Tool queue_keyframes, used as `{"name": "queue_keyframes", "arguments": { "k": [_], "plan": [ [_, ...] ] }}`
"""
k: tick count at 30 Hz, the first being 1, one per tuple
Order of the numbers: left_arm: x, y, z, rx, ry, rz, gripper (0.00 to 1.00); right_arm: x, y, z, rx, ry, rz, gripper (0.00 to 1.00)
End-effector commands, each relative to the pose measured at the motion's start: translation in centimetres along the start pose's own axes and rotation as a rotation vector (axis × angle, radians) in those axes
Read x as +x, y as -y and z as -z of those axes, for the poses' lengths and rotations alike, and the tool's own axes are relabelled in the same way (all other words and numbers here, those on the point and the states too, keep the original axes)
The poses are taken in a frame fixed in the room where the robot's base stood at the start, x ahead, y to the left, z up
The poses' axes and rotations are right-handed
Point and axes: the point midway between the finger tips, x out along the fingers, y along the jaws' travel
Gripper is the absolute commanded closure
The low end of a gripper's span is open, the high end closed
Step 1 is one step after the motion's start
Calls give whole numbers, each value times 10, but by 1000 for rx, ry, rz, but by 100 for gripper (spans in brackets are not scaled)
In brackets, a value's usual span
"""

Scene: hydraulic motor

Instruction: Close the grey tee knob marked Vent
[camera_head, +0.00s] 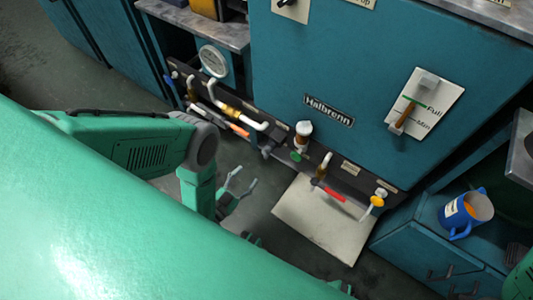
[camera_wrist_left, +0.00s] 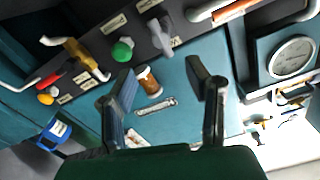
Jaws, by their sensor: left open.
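A grey tee knob (camera_wrist_left: 160,37) sticks out from the dark valve panel in the left wrist view, beside a green round knob (camera_wrist_left: 122,50). Small labels near them are too blurred to read, so I cannot confirm the Vent mark. In the head view a small grey knob (camera_head: 269,147) shows on the panel, left of the green knob (camera_head: 296,156). My left gripper (camera_head: 246,178) is open and empty, in front of the panel and apart from it. Its two spread fingers (camera_wrist_left: 158,68) also show in the left wrist view. My right gripper is not in view.
The panel carries a pipe with an orange section (camera_head: 238,130), a red-handled lever (camera_head: 328,191), a yellow knob (camera_head: 377,201) and a white-capped brown filler (camera_head: 303,133). A round gauge (camera_head: 213,61) stands behind. A blue jug (camera_head: 466,212) sits at right. A pale mat (camera_head: 318,222) lies on the floor.

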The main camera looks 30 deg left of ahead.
Motion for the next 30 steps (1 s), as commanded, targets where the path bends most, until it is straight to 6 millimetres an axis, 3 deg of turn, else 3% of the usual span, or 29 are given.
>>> {"name": "queue_keyframes", "arguments": {
  "k": [9,15,21,29,30],
  "plan": [
    [70,-1,-2,-1,-1,0,56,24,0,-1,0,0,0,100],
    [101,-1,-2,-1,0,0,56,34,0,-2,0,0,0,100],
    [114,0,-1,-1,2,0,56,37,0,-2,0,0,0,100],
    [115,0,0,-1,3,-1,56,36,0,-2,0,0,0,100],
    [115,0,-1,-1,3,-1,63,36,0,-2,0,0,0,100]
  ]
}}
